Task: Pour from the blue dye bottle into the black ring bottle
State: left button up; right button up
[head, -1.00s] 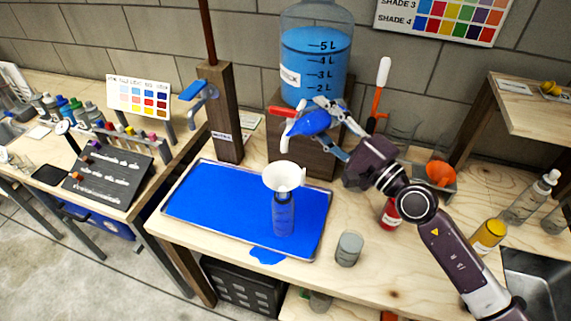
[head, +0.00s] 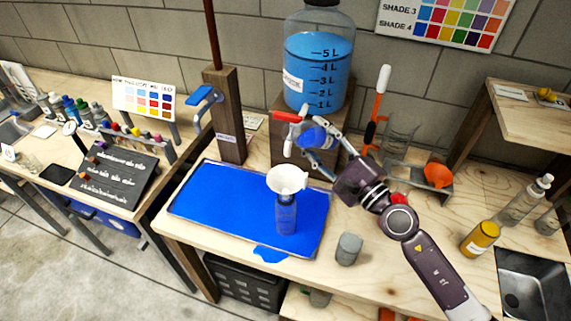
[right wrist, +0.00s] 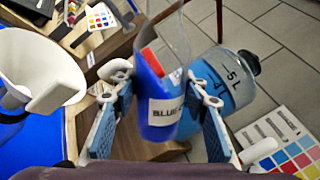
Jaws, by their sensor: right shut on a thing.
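My right gripper (head: 313,132) is shut on the blue dye bottle (head: 316,138), held above and behind the tray. In the right wrist view the bottle (right wrist: 163,108) is clear, part full of blue, with a partly hidden "BLUE" label, between the fingers (right wrist: 163,88). In the head view it looks tilted. A bottle with blue in it (head: 287,218) stands on the blue tray (head: 205,230) with a white funnel (head: 287,180) in its mouth; I cannot make out a black ring. The funnel (right wrist: 58,68) is left of the held bottle in the right wrist view. My left gripper is not in view.
A large blue jug (head: 318,75) with a red-handled tap (head: 290,117) stands on a wooden block close behind the held bottle. A grey cup (head: 349,248) is right of the tray. A yellow bottle (head: 480,238) is further right.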

aim_at(320, 132)
jog(key=shift+s+a+r+m+h+p, duration=0.25)
jog(key=shift+r+m+p, duration=0.5)
jog(key=shift+p, duration=0.65)
jog(key=shift+s+a+r+m+h+p, duration=0.2)
jog(key=shift+r+m+p, duration=0.35)
jog(key=shift+m+p, duration=0.6)
jog(key=shift+w+d+f+m+p, duration=0.15)
jog(key=shift+f+m+p, duration=0.55)
jog(key=shift+m, duration=0.4)
jog(key=shift+r+m+p, duration=0.45)
jog(key=shift+m+p, duration=0.25)
jog(key=shift+p, duration=0.3)
jog(key=m+p, duration=0.1)
jog(key=m, duration=0.1)
jog(key=f+m+h+p, duration=0.1)
jog(key=m, duration=0.1)
jog(key=shift+w+a+r+y, duration=0.1)
jog(key=shift+a+r+y, duration=0.05)
jog(key=shift+r, duration=0.25)
jog(key=shift+w+a+r+y, duration=0.1)
jog(key=shift+a+r, duration=0.05)
jog(key=shift+r, duration=0.25)
jog(key=shift+d+r, duration=0.15)
jog(key=shift+r, duration=0.15)
jog(key=shift+s+d, duration=0.1)
jog(key=shift+d, duration=0.15)
jog(key=shift+a+r, duration=0.1)
jog(key=shift+r, duration=1.15)
